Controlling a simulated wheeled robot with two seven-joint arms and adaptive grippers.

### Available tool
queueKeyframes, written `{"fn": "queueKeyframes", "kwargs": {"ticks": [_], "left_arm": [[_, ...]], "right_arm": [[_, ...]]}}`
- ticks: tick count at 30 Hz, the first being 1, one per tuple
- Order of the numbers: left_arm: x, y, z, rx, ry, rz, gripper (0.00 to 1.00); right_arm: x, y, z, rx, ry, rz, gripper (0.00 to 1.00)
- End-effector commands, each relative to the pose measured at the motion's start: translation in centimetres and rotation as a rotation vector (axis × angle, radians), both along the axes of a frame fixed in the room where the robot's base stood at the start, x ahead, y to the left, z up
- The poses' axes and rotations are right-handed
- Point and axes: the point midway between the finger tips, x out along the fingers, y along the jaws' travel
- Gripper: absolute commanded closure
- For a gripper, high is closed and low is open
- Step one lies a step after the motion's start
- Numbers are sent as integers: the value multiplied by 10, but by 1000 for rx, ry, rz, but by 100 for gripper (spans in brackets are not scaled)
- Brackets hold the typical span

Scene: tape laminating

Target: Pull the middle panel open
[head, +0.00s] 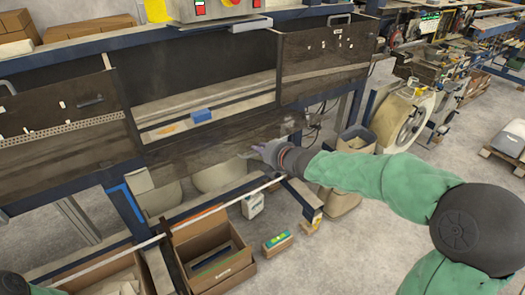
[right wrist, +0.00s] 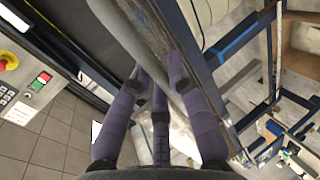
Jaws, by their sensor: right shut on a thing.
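The middle panel (head: 215,143) is a dark, partly see-through board between two dark side panels in the head view. It hangs lower than they do, with the opening above it uncovered. My right gripper (head: 262,153) is at the panel's lower edge, right of its middle. In the right wrist view, my gripper's purple-grey fingers (right wrist: 162,85) close around a long grey edge (right wrist: 140,35) of the panel. The exact grip point is partly hidden by the fingers. My left gripper is not in view.
The left panel (head: 60,115) and right panel (head: 325,60) flank the opening. A blue block (head: 201,115) lies inside. An open cardboard box (head: 215,250) and a white container (head: 252,204) stand below. A blue frame beam (head: 302,198) is close to my right forearm.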

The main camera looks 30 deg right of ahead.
Motion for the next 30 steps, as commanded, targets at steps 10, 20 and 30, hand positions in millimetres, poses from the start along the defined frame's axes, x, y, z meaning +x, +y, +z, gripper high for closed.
{"fn": "queueKeyframes", "kwargs": {"ticks": [10,20,30], "left_arm": [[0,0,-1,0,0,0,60],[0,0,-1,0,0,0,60],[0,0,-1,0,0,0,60]], "right_arm": [[0,0,0,0,-2,-1,57],[-1,-1,1,-1,-3,0,57],[-32,-3,16,-2,-3,-1,57]]}}
